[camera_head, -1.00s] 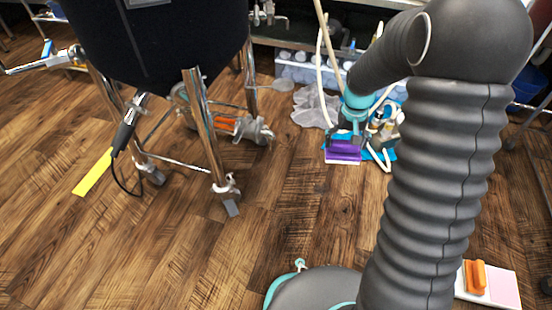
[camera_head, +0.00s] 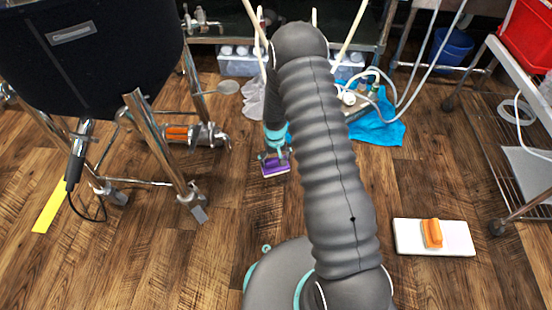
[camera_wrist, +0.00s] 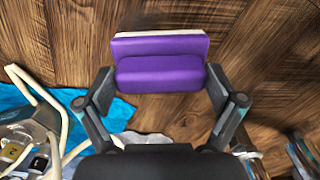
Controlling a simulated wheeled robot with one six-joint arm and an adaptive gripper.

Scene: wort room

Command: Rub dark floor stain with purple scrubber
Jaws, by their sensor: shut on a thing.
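The purple scrubber (camera_head: 276,169), with a pale pad on its underside, is held low over the wooden floor (camera_head: 235,240). My gripper (camera_head: 273,158) is shut on it, and in the wrist view my gripper (camera_wrist: 160,76) has a finger at each end of the purple scrubber (camera_wrist: 160,63). The pale pad edge shows on its far side. I cannot tell whether the pad touches the floor. I cannot pick out the dark stain surely among the dark grain and knots of the planks; my arm hides part of the floor.
A black tank (camera_head: 90,55) on metal legs stands at the left, a yellow strip (camera_head: 48,207) beside it. A blue cloth (camera_head: 385,130) with hoses lies behind right. Floor in front is clear.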

